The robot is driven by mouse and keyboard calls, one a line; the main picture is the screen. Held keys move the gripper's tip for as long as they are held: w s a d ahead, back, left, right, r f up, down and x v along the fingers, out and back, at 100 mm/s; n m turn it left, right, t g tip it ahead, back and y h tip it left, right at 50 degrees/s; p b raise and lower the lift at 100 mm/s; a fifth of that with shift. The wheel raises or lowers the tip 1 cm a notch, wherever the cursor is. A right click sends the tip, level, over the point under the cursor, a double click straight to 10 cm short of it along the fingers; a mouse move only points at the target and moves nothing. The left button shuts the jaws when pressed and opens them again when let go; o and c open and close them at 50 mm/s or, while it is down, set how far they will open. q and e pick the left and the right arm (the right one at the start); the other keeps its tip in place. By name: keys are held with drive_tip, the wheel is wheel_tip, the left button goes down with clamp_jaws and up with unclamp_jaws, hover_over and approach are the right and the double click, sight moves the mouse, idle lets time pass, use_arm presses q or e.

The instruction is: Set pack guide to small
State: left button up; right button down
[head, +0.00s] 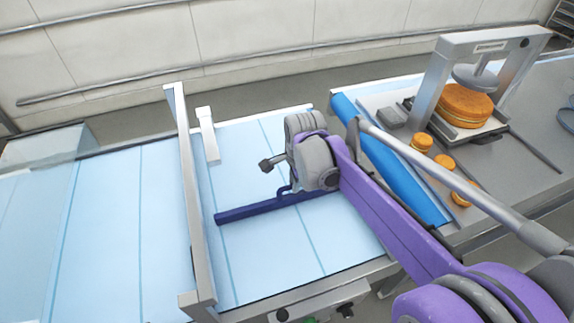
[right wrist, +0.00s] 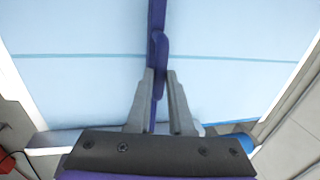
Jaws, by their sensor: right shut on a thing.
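The pack guide looks to be the long dark blue bar (head: 245,210) lying across the light blue conveyor belt. Its left end is near the metal frame, and a small upright handle (head: 284,189) rises from it. My right gripper (right wrist: 162,76) is over the belt, shut on the pack guide. In the right wrist view the dark blue guide (right wrist: 157,30) runs up from between the two grey fingers. In the head view my right wrist hides the fingers and part of the guide. I see no size marks. My left gripper is out of view.
A metal frame (head: 190,190) crosses the belt (head: 262,255) on the left. Controls (head: 318,307) sit at the front edge.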

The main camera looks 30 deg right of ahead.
drive_tip(key=s, duration=0.2)
drive_tip(key=shift+s+a, duration=0.3)
drive_tip(key=c, duration=0.8)
unclamp_jaws()
drive_tip(key=shift+r, duration=0.1)
wheel_tip(320, 180, up, 10)
drive_tip(key=s, duration=0.2)
drive_tip(key=shift+a+r+p, duration=0.25)
drive_tip(key=shift+p, duration=0.1)
